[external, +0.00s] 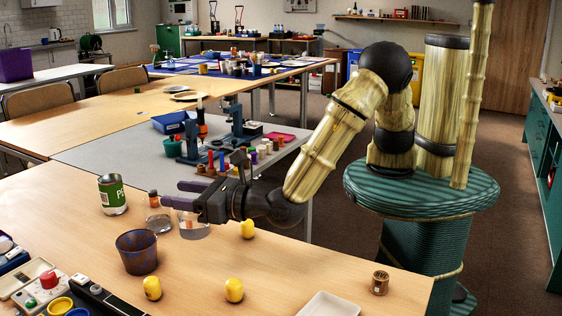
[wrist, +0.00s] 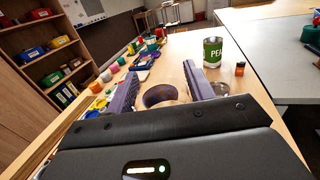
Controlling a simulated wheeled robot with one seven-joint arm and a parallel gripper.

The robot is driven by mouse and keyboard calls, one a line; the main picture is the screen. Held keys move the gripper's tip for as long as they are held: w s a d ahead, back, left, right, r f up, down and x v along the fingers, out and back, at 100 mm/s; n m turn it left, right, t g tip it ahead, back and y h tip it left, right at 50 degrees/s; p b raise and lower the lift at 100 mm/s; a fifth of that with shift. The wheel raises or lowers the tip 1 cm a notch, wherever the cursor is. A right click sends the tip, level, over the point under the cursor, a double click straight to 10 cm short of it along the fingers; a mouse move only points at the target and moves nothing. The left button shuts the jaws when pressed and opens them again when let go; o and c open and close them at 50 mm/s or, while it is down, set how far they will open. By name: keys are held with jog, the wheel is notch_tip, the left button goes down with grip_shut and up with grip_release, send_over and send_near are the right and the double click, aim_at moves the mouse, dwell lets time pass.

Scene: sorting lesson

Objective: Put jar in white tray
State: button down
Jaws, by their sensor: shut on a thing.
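The jar (external: 193,230) looks like a clear glass vessel, at my gripper (external: 178,195) over the wooden table in the external view. My gripper is shut on it; the arm reaches in from the right. In the wrist view the two purple fingers of my gripper (wrist: 158,88) stand apart, and the clear jar between them is hard to make out. I cannot tell whether the jar still touches the table. The white tray (external: 328,305) lies at the front edge of the external view, right of the gripper, partly cut off. Its visible inside looks empty.
A second clear glass (external: 157,223), a green-labelled can (external: 112,195) and a mottled brown-blue cup (external: 137,252) stand left of the gripper. Yellow items (external: 234,290) lie between cup and tray. A small brown barrel-like item (external: 380,283) stands right of the tray.

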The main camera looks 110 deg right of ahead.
jog(key=shift+a, duration=0.1)
jog(key=s+a+r+n+t+y+b, duration=0.1)
jog(key=s+a+n+y, duration=0.1)
jog(key=s+a, duration=1.7)
jog(key=a+y, duration=0.1)
jog(key=a, duration=0.2)
jog(key=shift+s+a+r, duration=0.25)
jog(key=shift+s+a, duration=0.1)
notch_tip(320, 180, down, 6)
jog(key=b, duration=0.1)
jog(key=shift+f, duration=0.15)
jog(key=shift+f, duration=0.1)
jog(key=shift+f+b, duration=0.4)
jog(key=shift+f, duration=1.4)
